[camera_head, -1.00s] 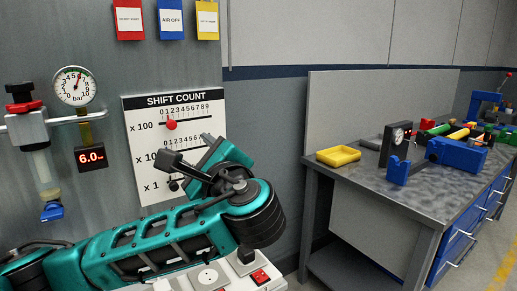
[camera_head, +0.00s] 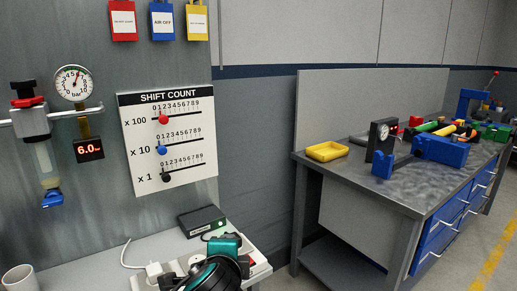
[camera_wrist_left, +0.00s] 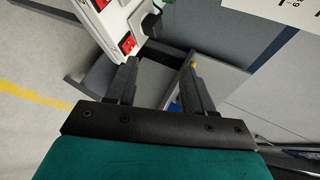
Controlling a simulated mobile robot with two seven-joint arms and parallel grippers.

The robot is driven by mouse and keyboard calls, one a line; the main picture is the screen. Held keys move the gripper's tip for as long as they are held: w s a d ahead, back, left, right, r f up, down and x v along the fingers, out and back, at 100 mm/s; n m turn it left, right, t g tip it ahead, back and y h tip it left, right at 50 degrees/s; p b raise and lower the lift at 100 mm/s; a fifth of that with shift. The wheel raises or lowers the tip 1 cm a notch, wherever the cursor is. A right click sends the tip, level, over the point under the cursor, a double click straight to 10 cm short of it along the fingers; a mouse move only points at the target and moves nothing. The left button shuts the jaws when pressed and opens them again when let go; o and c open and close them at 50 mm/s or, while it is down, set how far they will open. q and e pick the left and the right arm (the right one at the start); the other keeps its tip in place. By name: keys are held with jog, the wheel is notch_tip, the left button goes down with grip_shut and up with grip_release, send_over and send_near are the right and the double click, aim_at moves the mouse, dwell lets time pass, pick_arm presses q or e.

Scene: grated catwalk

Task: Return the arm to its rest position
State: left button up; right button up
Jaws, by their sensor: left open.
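My left arm shows as a teal and black part at the bottom of the head view, low over the white bench. Its gripper (camera_wrist_left: 162,72) is in the wrist view, with two dark fingers spread apart and nothing between them. Beyond the fingers are a white power strip (camera_wrist_left: 118,18) with red switches and a black plug (camera_wrist_left: 152,24). The fingers do not show clearly in the head view. The shift count board (camera_head: 205,135) is on the wall, clear of the arm, with a red knob (camera_head: 163,119), a blue knob (camera_head: 162,150) and a black knob (camera_head: 166,177). My right gripper is not in view.
A dark box (camera_head: 202,221) stands on the white bench (camera_head: 85,268), with a mug (camera_head: 18,279) at the left. A pressure gauge (camera_head: 74,83) and a red display (camera_head: 89,149) are on the wall. A grey workbench (camera_head: 430,192) with a yellow tray (camera_head: 327,151) stands at the right.

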pick_arm(q)
jog(key=s+a+f+n+g+h, duration=0.1)
jog(key=s+a+f+n+h, duration=0.1)
jog(key=s+f+n, duration=0.45)
jog(key=s+a+f+n+g+h, duration=0.15)
jog(key=s+f, duration=0.25)
jog(key=f, duration=0.6)
jog(key=s+a+f+n+t+y, duration=0.1)
jog(key=s+a+f+n, duration=0.5)
jog(key=s, duration=0.5)
jog(key=shift+a+f+n, duration=0.25)
jog(key=shift+a+n, duration=0.55)
jog(key=shift+a, duration=0.2)
